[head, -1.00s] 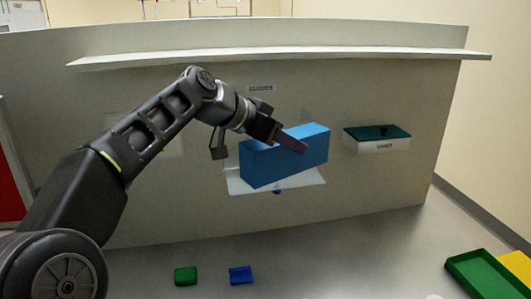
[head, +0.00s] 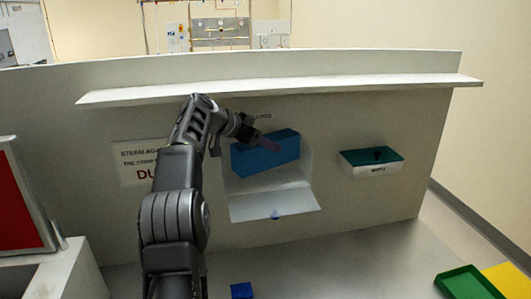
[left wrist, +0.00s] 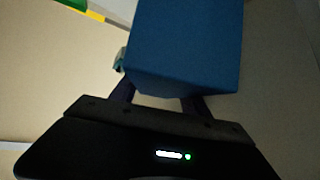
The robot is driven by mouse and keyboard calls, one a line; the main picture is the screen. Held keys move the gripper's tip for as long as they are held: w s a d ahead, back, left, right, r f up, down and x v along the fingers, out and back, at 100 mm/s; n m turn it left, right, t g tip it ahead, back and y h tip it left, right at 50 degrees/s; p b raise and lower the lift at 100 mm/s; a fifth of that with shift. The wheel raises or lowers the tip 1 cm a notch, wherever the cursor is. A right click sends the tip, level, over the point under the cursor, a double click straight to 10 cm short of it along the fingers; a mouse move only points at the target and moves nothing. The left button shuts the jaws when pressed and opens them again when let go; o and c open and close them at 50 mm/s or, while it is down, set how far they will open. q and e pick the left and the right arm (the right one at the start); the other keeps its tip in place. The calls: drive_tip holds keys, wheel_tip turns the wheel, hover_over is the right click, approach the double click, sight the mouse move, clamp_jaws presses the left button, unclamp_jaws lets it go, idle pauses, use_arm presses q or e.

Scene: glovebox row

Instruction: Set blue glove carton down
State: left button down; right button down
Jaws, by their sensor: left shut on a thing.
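The blue glove carton (head: 265,157) is a long blue box in front of the open wall compartment (head: 297,170) in the head view. My left gripper (head: 264,143) is shut on the carton near its top, and the arm reaches in from the left. In the left wrist view the carton (left wrist: 187,50) fills the space between and beyond the fingers (left wrist: 160,98). I cannot tell whether the carton touches the compartment floor. My right gripper does not show.
A white box with a green lid (head: 372,161) is fixed on the wall to the right. A long shelf (head: 280,90) runs above.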

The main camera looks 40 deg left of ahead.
sight(266, 162)
use_arm(q)
wheel_tip(266, 162, down, 2)
drive_tip(key=shift+f, duration=0.65)
drive_tip(key=shift+f, duration=0.1)
wheel_tip(266, 162, down, 2)
drive_tip(key=shift+a+f+p, duration=0.1)
drive_tip(key=shift+f+p, duration=0.15)
drive_tip(key=shift+p, duration=0.45)
drive_tip(key=shift+w+a+f, duration=0.15)
drive_tip(key=shift+w+f, duration=0.05)
drive_tip(key=shift+f, duration=0.1)
drive_tip(key=shift+f+b, duration=0.3)
drive_tip(key=shift+f, duration=0.05)
drive_tip(key=c, duration=0.5)
unclamp_jaws()
